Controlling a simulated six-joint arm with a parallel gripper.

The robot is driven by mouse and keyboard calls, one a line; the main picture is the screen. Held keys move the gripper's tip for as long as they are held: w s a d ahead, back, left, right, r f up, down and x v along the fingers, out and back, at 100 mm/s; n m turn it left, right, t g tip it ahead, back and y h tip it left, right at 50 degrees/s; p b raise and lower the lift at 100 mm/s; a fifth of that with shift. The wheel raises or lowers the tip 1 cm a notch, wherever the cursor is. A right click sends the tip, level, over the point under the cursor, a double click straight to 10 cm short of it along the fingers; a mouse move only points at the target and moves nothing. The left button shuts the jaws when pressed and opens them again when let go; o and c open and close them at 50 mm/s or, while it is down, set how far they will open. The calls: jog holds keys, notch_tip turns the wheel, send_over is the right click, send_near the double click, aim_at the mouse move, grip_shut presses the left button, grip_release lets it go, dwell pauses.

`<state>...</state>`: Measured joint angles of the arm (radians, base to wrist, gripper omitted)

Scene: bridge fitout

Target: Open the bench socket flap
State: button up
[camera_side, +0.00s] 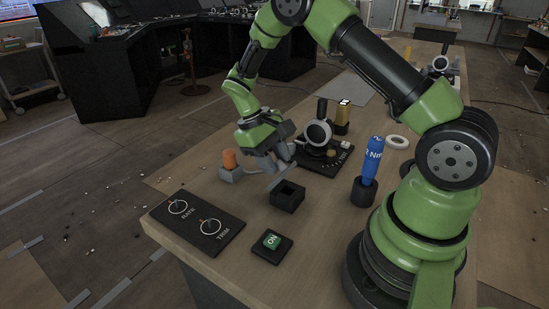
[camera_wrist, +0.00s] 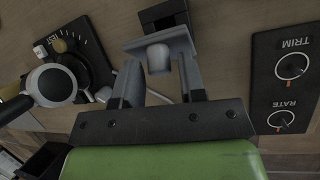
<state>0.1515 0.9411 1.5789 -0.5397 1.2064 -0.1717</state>
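The bench socket is a small black box (camera_side: 288,197) on the bench, with its dark opening showing on top. Its grey flap (camera_side: 279,180) stands raised and tilted at the box's far-left edge. In the wrist view, the flap (camera_wrist: 136,44) with its rounded grey tab (camera_wrist: 158,60) lies ahead of the fingers, and part of the black box (camera_wrist: 162,14) shows beyond it. My gripper (camera_side: 273,164) is just above and behind the flap. In the wrist view my gripper (camera_wrist: 160,76) has its fingers apart, one on each side of the tab. I cannot tell whether either touches it.
A black dial board (camera_side: 325,158) stands close behind the gripper. An orange-topped grey block (camera_side: 230,165) is to its left. The RATE/TRIM panel (camera_side: 192,232), green ON switch (camera_side: 271,242) and blue bottle (camera_side: 372,160) in a black holder surround the socket. Bare bench lies between them.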

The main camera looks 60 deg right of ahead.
grip_shut()
jog(key=shift+w, duration=0.15)
jog(key=g, duration=0.1)
jog(key=w+g, duration=0.1)
jog(key=g, duration=0.1)
jog(key=w+g, duration=0.1)
jog(key=shift+w+f, duration=0.25)
jog(key=shift+g, duration=0.3)
jog(key=shift+o, duration=1.5)
grip_release()
jog(key=shift+s+r, duration=0.1)
